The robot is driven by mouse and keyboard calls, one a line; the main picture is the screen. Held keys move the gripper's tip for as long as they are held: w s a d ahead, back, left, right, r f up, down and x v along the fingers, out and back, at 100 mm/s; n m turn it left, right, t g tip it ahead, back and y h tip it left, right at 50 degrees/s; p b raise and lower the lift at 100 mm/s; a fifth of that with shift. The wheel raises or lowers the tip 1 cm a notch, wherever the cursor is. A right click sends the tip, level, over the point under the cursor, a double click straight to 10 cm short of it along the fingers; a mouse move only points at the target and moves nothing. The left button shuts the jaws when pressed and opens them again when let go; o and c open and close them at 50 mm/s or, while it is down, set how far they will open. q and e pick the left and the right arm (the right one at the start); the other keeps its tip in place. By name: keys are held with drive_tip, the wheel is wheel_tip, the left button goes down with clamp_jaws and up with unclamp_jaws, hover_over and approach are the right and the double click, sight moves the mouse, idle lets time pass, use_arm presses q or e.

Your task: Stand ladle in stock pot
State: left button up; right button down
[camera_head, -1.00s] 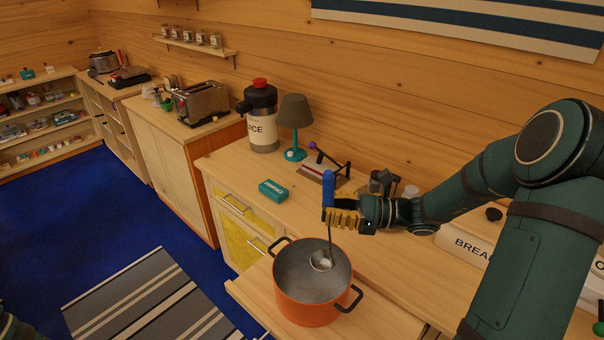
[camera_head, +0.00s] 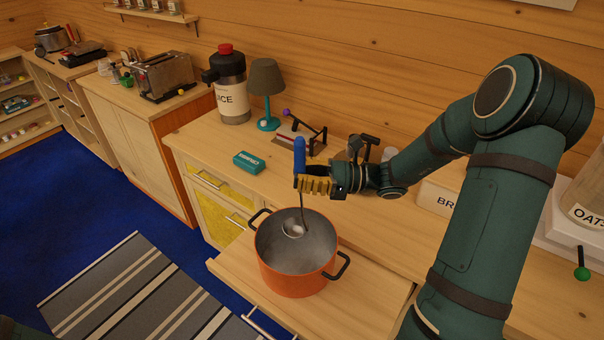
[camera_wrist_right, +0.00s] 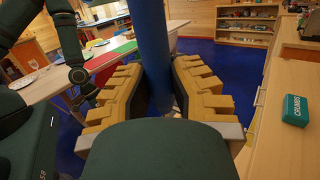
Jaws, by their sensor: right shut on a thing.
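The ladle has a blue handle (camera_head: 300,155) and a steel bowl (camera_head: 293,228). My right gripper (camera_head: 315,186) is shut on it at the lower handle, and the ladle hangs upright. The blue handle also stands between the yellow fingers in the right wrist view (camera_wrist_right: 152,50). The orange stock pot (camera_head: 295,284) with black side handles stands on the light wood surface. The ladle's bowl shows within the pot's mouth outline, towards the back; I cannot tell how deep it is or whether it touches. My left gripper (camera_wrist_right: 82,88) is small at the left of the wrist view; its jaws are unclear.
A teal box (camera_head: 249,162), a lamp (camera_head: 266,90) and a juice dispenser (camera_head: 230,85) stand on the counter (camera_head: 200,145) behind the pot. A toaster (camera_head: 165,75) is further left. The wood right of the pot (camera_head: 370,300) is clear.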

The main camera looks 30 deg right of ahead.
sight(302, 204)
drive_tip(key=shift+f+b, duration=0.4)
drive_tip(key=shift+f, duration=0.3)
drive_tip(key=shift+f+b, duration=0.6)
drive_tip(key=shift+f, duration=0.6)
drive_tip(key=shift+f+b, duration=1.35)
drive_tip(key=shift+f, duration=1.2)
